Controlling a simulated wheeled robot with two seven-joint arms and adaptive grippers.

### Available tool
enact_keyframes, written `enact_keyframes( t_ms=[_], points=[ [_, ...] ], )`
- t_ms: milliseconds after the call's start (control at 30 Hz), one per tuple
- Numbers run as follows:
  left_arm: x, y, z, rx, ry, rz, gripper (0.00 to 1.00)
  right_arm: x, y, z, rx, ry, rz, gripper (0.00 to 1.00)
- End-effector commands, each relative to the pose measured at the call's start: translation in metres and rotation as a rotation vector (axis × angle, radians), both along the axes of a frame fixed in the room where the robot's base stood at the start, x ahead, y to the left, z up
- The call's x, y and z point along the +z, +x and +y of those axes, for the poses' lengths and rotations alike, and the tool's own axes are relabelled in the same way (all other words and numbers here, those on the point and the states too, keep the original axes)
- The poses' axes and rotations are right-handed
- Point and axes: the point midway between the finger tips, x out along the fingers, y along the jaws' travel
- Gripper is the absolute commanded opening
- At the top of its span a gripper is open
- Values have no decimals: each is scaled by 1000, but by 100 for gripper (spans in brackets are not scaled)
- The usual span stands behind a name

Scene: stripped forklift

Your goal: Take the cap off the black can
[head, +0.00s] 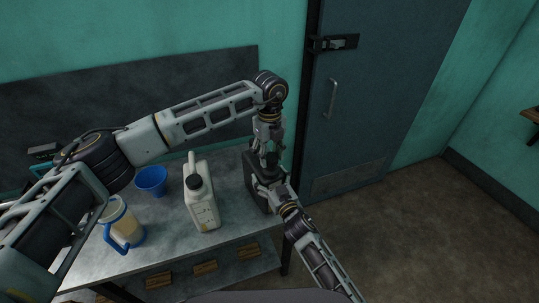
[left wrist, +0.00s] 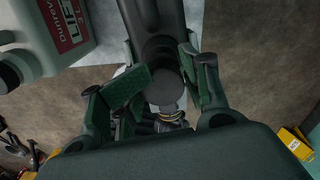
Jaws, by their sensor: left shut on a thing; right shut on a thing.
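The black can (head: 254,183) stands at the right end of the table, partly hidden behind my grippers. My left gripper (head: 271,155) points down from above, over the can's top. It is shut on the dark cap (head: 272,159). In the left wrist view the round dark cap (left wrist: 165,88) lies between the green finger pads of my left gripper (left wrist: 158,90). I cannot tell whether the cap is seated on the neck or loose. My right gripper (head: 270,184) comes from the lower right and is shut on the can near its top.
A white canister with a black cap (head: 202,205) stands left of the black can; it also shows in the left wrist view (left wrist: 40,55). The floor (head: 420,240) at right is clear.

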Motion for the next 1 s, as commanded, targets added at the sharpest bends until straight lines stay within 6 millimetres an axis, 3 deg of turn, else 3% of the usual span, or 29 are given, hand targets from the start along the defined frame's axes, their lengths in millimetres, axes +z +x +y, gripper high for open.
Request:
enact_keyframes(
  t_ms=[400, 800, 1000],
  points=[
    [2, 1, 1, 2, 1, -2, 17, 3, -1, 3, 6, 4, -5, 18],
    [33, 1, 1, 3, 1, -3, 17, 4, -1, 3, 6, 5, -8, 18],
    [40, 1, 1, 2, 1, 0, 17, 5, -1, 3, 6, 6, -9, 18]
  ],
)
